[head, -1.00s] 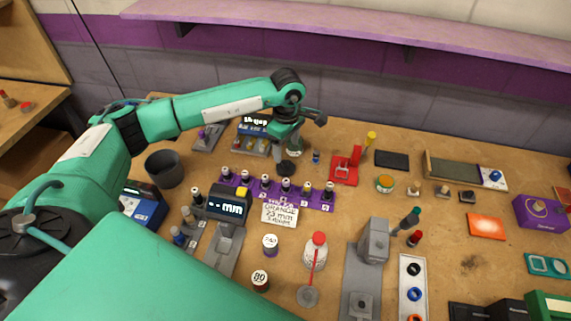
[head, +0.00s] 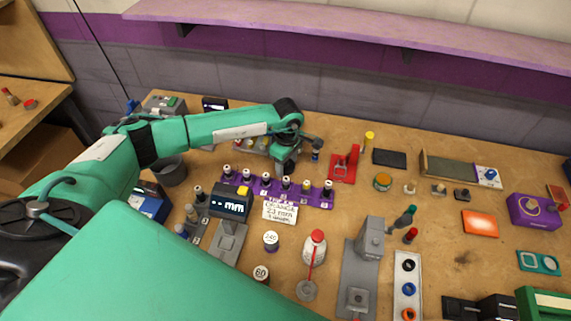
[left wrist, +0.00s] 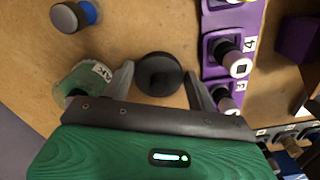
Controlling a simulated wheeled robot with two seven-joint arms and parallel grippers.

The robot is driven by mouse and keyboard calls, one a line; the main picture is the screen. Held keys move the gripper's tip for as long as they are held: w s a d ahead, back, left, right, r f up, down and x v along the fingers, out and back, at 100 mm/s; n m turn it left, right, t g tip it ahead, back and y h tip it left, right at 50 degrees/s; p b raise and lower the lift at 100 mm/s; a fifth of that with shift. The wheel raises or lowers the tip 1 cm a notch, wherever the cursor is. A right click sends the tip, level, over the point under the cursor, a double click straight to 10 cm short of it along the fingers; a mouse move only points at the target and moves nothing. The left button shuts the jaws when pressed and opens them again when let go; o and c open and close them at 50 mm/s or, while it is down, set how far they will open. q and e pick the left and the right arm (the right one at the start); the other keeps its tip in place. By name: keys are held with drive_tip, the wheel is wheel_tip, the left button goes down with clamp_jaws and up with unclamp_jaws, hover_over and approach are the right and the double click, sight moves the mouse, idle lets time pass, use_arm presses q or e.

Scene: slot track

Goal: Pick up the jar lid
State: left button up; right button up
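The jar lid (left wrist: 158,75) is a dark round disc on the wooden bench, seen from above in the left wrist view. My left gripper (left wrist: 160,88) is open, with one finger on each side of the lid and the lid's edges close to both fingers. In the head view my left gripper (head: 285,168) points down just behind the purple rack, and it hides the lid there. A greenish glass jar (left wrist: 84,82) with a label stands beside the left finger in the wrist view. My right gripper is not in view.
The purple rack (head: 277,189) with several dark-capped bottles stands close to my left gripper. A blue-based capped bottle (left wrist: 72,16) stands nearby. A red stand (head: 342,172) is to the right. The gauge with a display (head: 229,203) is in front.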

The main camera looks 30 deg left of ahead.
use_arm(q)
drive_tip(key=c, duration=0.4)
drive_tip(key=shift+r, duration=0.1)
